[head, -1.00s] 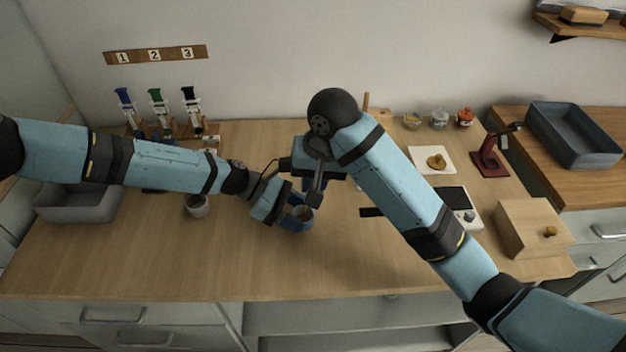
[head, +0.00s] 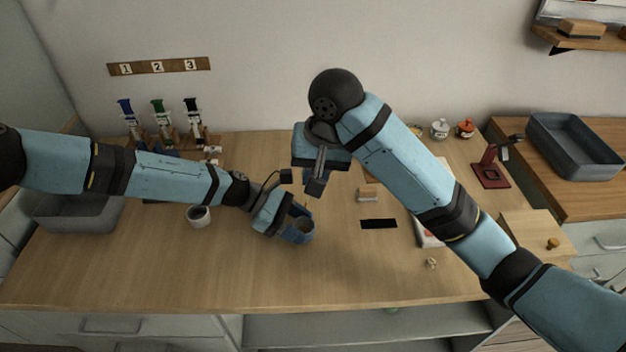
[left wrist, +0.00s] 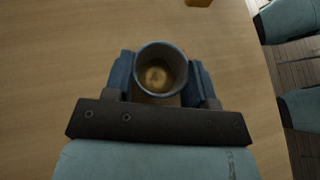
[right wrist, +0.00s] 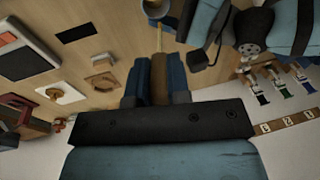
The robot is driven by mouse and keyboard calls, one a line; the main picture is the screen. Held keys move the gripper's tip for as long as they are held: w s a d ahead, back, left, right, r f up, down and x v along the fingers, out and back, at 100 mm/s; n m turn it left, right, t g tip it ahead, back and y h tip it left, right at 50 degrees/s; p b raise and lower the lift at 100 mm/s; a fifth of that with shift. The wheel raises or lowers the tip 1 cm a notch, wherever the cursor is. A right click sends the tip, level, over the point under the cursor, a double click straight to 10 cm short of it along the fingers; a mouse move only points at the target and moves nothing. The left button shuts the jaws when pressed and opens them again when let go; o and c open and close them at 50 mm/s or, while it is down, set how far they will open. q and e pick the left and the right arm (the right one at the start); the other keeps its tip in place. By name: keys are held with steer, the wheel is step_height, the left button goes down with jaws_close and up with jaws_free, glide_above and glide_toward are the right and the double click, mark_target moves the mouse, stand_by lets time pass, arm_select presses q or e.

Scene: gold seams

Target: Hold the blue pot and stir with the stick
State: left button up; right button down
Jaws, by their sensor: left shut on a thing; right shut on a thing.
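The blue pot (head: 299,236) stands near the middle of the table. My left gripper (head: 290,222) is shut on it, one finger on each side, as the left wrist view shows (left wrist: 160,80). The pot's open mouth faces up, and some brown-gold content (left wrist: 157,76) lies at its bottom. My right gripper (head: 315,187) is above and behind the pot, apart from it. In the right wrist view it is shut on the thin wooden stick (right wrist: 159,72), whose end points toward the pot (right wrist: 155,8). No stick shows inside the pot in the left wrist view.
A white cup (head: 198,216) stands left of the pot. A grey bin (head: 80,212) is further left. A wooden box (head: 535,238) is at the right end.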

arm_select(q)
steer(key=o, duration=0.8)
steer(key=v, duration=1.2)
steer(key=shift+f, duration=0.1)
